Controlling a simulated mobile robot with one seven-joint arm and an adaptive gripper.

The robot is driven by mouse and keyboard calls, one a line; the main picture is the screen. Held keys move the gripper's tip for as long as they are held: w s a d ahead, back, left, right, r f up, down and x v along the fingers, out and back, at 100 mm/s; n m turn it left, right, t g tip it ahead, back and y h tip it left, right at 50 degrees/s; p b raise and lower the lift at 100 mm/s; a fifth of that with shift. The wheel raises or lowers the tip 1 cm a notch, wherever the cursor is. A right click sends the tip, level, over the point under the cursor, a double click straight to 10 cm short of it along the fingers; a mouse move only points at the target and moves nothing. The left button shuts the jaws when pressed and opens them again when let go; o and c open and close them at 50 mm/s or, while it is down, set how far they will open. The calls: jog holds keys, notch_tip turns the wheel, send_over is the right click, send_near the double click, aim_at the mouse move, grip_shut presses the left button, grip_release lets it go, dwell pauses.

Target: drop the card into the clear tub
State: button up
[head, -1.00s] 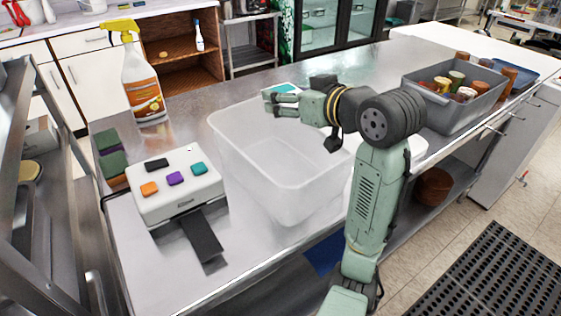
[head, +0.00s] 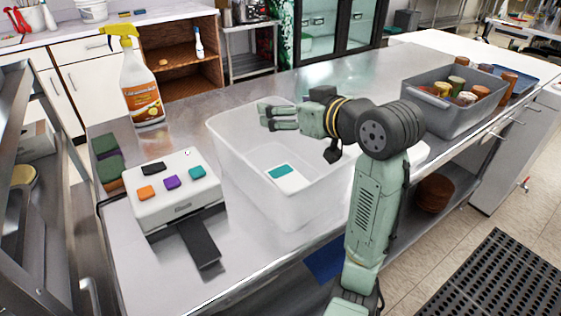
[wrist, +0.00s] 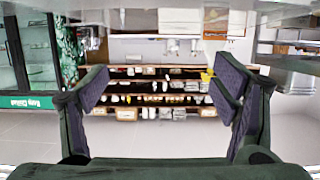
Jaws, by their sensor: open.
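The card (head: 283,177), white with a teal patch, lies on the floor of the clear tub (head: 252,190) in the head view. The tub is a translucent open bin standing on the steel counter. My gripper (head: 262,115) is over the tub, above its far part, with fingers pointing left. It is open and empty, apart from the card. In the wrist view my gripper's two fingers (wrist: 162,92) stand wide apart with nothing between them. The card and tub do not show clearly in the wrist view.
A white device (head: 176,204) with coloured buttons and a black strip stands left of the tub. A grey bin of jars (head: 450,116) stands at the right. Steel counter (head: 195,118) is bare behind the tub.

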jog(key=v, duration=1.2)
jog(key=shift+s, duration=0.1)
